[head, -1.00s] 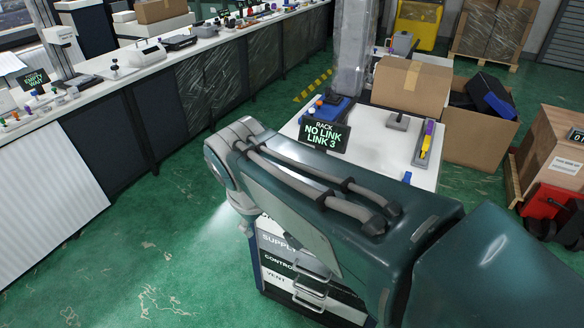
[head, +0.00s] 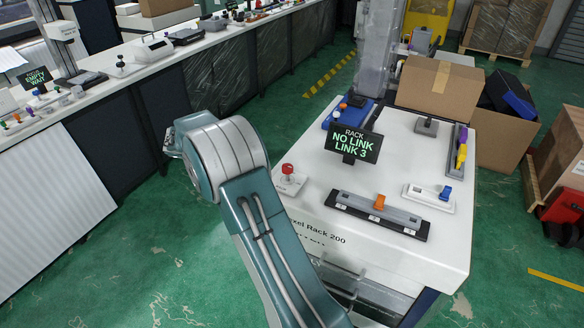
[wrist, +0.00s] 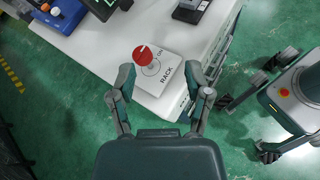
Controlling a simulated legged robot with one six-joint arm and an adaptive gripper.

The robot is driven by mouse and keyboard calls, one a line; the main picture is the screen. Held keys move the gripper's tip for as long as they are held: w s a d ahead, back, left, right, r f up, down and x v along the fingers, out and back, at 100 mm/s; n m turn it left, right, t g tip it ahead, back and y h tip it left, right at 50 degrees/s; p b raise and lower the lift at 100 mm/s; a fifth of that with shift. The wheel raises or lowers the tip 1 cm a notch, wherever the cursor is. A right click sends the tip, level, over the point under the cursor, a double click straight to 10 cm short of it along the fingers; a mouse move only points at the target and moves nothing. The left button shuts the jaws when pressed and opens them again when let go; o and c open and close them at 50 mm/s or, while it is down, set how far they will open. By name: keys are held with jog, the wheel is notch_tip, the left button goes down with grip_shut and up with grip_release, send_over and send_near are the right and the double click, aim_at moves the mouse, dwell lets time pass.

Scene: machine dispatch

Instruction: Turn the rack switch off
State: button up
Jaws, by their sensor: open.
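The rack switch is a red knob (wrist: 143,55) on a white plate (wrist: 166,75), marked RACK with ON beside the knob in the wrist view. The same red knob (head: 288,169) stands at the left corner of the white rack top (head: 300,205) in the head view. My gripper (wrist: 162,85) is open and empty, with one finger on each side of the plate's near end in the wrist view. The knob lies past the fingertips, and I see no contact. In the head view the fingers are hidden behind my arm.
The rack top also holds a sign (head: 353,143) reading RACK NO LINK LINK 3, an orange slider (head: 380,202), a blue-handled switch (head: 445,193) and a purple-and-yellow piece (head: 461,147). A cardboard box (head: 438,88) stands behind. Green floor (head: 130,255) is clear at left.

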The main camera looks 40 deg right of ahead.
aim_at(287, 169)
jog(key=w+d+f+g+h, duration=0.1)
jog(key=f, duration=0.2)
jog(key=w+d+f+n+h, duration=0.1)
jog(key=f, duration=0.2)
jog(key=w+d+f+n+g+h, duration=0.1)
jog(key=w+f+h, duration=0.1)
jog(key=f, duration=0.2)
jog(key=shift+w+d+g, duration=0.1)
jog(key=shift+d+g, duration=0.05)
jog(key=shift+g, duration=0.15)
jog(key=x, duration=1)
jog(key=shift+d, duration=0.4)
